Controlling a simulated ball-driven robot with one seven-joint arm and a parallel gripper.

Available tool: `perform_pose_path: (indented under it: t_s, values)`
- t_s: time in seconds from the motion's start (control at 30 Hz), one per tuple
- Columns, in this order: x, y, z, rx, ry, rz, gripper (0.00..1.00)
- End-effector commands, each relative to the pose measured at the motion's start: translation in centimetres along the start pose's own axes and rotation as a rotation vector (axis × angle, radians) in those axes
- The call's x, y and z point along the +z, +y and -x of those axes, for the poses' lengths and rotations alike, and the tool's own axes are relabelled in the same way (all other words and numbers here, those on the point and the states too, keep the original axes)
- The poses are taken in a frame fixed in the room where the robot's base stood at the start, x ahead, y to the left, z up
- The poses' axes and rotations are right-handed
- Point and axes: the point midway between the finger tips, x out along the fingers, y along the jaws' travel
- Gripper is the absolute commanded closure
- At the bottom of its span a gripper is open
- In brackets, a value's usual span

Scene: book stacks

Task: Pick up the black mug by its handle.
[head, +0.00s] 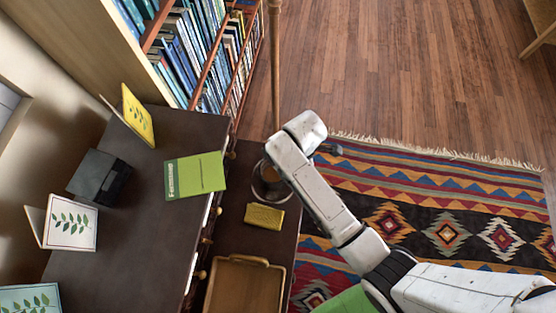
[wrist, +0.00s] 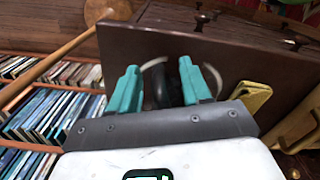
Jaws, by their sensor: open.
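The black mug (head: 268,174) stands at the far end of the lower dark surface in the head view, partly hidden by my arm. A pale curved edge shows around it, perhaps a saucer. In the wrist view a dark part of the mug (wrist: 162,88) shows between the two teal fingers of my gripper (wrist: 160,72). The fingers are open, one on each side of it. I cannot tell whether they touch it, and I cannot make out the handle. My gripper is hidden behind the arm in the head view.
The higher dark top (head: 150,215) holds a green book (head: 195,175), a black box (head: 98,177) and standing cards. A bookcase (head: 205,60) and wooden pole (head: 275,60) stand beyond.

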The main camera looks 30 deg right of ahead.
Motion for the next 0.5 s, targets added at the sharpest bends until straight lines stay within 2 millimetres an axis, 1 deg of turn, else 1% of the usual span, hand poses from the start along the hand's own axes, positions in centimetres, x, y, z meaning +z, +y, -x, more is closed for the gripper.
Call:
perform_pose_path:
  t_s: [0.1, 0.3, 0.5]
  values:
    - [0.03, 0.00, -0.56, 0.000, 0.000, -0.001, 0.52]
    - [0.02, 0.01, -0.58, 0.001, 0.000, -0.001, 0.52]
    - [0.02, 0.01, -0.56, 0.001, 0.000, -0.001, 0.71]
